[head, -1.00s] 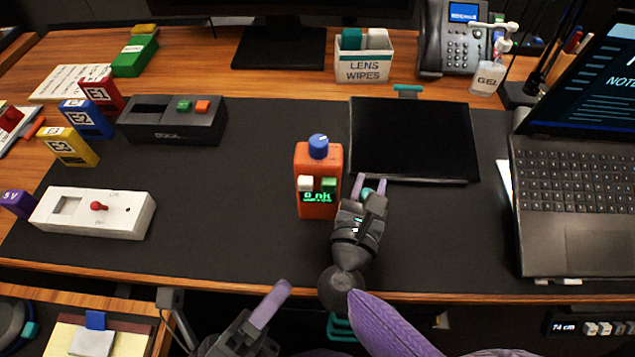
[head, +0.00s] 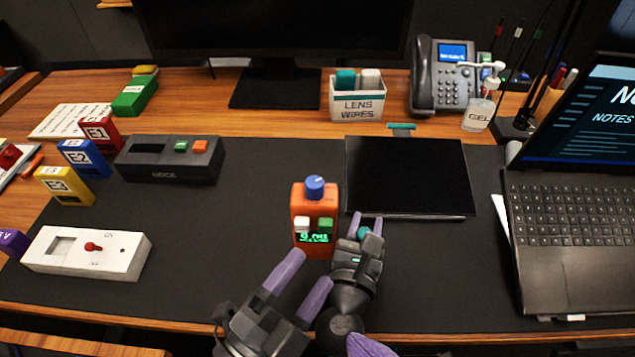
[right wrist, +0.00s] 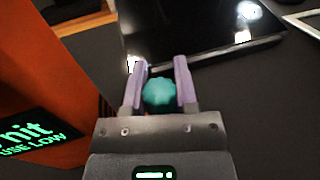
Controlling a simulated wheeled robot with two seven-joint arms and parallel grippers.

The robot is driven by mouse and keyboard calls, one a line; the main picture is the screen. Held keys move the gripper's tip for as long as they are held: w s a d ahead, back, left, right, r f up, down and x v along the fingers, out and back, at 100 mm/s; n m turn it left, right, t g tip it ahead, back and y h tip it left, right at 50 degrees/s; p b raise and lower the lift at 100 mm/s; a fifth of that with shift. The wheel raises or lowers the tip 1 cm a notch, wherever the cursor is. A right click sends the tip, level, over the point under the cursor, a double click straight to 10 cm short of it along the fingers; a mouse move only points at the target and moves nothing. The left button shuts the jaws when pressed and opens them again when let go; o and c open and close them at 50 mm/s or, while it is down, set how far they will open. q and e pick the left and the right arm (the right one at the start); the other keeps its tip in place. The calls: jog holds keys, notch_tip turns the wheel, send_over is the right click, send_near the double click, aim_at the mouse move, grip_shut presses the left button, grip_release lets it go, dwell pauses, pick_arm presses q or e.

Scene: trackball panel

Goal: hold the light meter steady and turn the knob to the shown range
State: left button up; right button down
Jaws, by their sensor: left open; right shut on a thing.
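The light meter (head: 299,236) is an orange box standing upright on the dark mat. It has a blue knob (head: 315,187) on top, a white and a green button, and a lit green display (head: 313,238). In the right wrist view the display (right wrist: 30,138) reads "nit" and "USE LOW". My right gripper (head: 367,224) is at the meter's right side, shut on a teal ribbed knob (right wrist: 159,93). Whether that knob joins the meter is hidden. My left gripper (head: 303,268) is open and empty, just in front of the meter's lower part.
A black flat panel (head: 408,176) lies behind my right gripper. A laptop (head: 560,240) stands at the right. A grey box (head: 170,170) with green and orange buttons and a white switch box (head: 60,268) sit at the left.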

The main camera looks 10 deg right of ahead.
aim_at(314, 188)
pick_arm(q)
jog(key=w+d+r+n+y, duration=0.1)
jog(key=w+n+y, duration=0.1)
jog(key=w+n, duration=0.2)
jog(key=w+d+r+n+t+y, duration=0.1)
jog(key=w+d+n+y, duration=0.1)
jog(key=w+n, duration=0.2)
jog(key=w+d+r+n+t+y, duration=0.1)
jog(key=w+n+y, duration=0.1)
jog(key=w+n, duration=0.2)
jog(key=shift+w+d+r+n, duration=0.1)
jog(key=shift+w+d+n, duration=0.1)
jog(key=shift+n, duration=0.65)
jog(key=shift+w+d+r+n, duration=0.1)
jog(key=shift+w+d+n, duration=0.1)
jog(key=shift+n, duration=0.65)
grip_shut()
